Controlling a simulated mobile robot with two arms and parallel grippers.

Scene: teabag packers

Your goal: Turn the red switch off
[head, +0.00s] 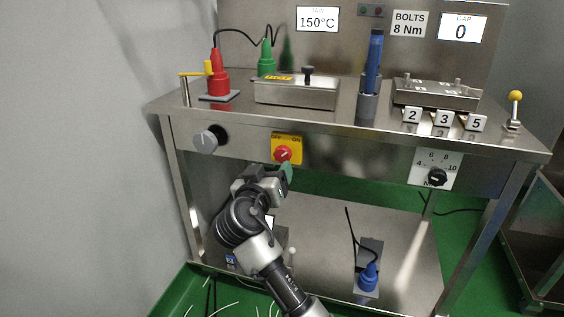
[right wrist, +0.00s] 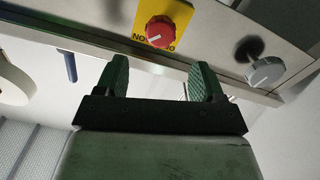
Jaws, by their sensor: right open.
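The red switch (head: 283,153) is a round knob on a yellow plate (head: 292,141) on the front panel of the steel table. The plate has small labels along its top, ON at the right. A pale mark on the knob seems to lean toward ON. In the right wrist view, which is turned over, the red switch (right wrist: 160,31) lies beyond the fingertips. My right gripper (head: 283,172) is just below and in front of the switch, apart from it. Its green fingers (right wrist: 160,75) are open with nothing between them. My left gripper is not in view.
A grey knob (head: 209,139) is on the panel to the left, and a black dial (head: 437,177) to the right. A lower shelf (head: 330,225) holds a blue plug-like item (head: 368,277). A red cone (head: 218,82) and steel box (head: 297,94) stand on top.

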